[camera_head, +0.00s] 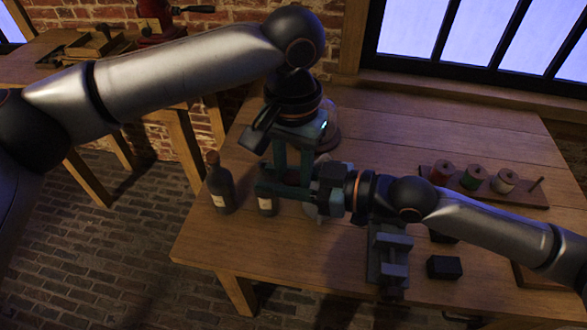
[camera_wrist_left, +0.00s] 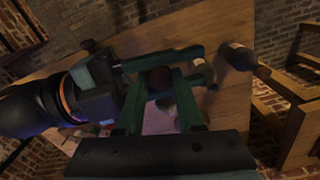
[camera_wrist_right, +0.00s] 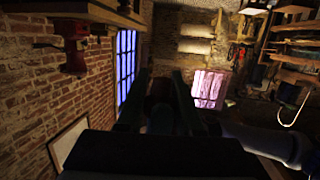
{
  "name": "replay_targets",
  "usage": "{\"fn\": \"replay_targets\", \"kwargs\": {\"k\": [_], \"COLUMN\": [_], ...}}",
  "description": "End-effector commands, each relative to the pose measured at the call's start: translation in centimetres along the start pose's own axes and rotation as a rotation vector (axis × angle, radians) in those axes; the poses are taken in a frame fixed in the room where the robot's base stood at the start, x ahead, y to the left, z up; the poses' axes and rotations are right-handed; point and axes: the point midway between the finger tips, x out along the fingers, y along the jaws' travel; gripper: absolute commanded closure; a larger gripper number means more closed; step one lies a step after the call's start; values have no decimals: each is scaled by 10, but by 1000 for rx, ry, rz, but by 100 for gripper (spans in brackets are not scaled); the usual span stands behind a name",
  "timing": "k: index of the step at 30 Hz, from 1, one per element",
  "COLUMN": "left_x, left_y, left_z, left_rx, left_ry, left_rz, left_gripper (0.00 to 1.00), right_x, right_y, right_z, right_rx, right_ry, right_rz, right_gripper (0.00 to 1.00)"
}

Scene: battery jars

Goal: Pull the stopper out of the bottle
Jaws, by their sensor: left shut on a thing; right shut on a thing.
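My left gripper (camera_head: 290,180) reaches down and my right gripper (camera_head: 275,188) comes in level from the right. Their fingers cross at the same spot above the table's left part. A dark reddish piece (camera_head: 292,177) shows between the fingers; it also shows in the left wrist view (camera_wrist_left: 159,79). Both grippers are shut, the left on what looks like the stopper and the right on the bottle. The fingers hide most of both, so I cannot tell whether stopper and bottle touch.
A dark labelled bottle (camera_head: 221,184) stands near the table's left edge. Another labelled bottle (camera_head: 267,205) stands close by the right fingertips. A rack of spools (camera_head: 482,186), a grey vise-like stand (camera_head: 390,262) and a black block (camera_head: 444,267) are to the right.

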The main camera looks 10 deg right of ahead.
Motion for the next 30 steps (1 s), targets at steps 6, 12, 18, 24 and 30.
{"fn": "replay_targets", "kwargs": {"k": [6, 12, 18, 24, 30], "left_x": [0, 0, 0, 0, 0], "left_y": [2, 1, 1, 1, 1], "left_z": [0, 0, 0, 0, 0], "left_rx": [3, 2, 2, 1, 2], "left_ry": [1, 1, 1, 1, 1], "left_rz": [4, 3, 2, 2, 2], "left_gripper": [100, 100, 100, 100, 100], "right_x": [0, 0, 0, 1, -13], "right_y": [0, 0, -1, -17, -52], "right_z": [0, 0, 4, 56, 152], "right_rx": [0, 0, 5, 61, 170], "right_ry": [0, 0, -7, -102, -299], "right_rz": [0, 0, 0, 23, 108], "right_gripper": [43, 30, 30, 30, 30]}}
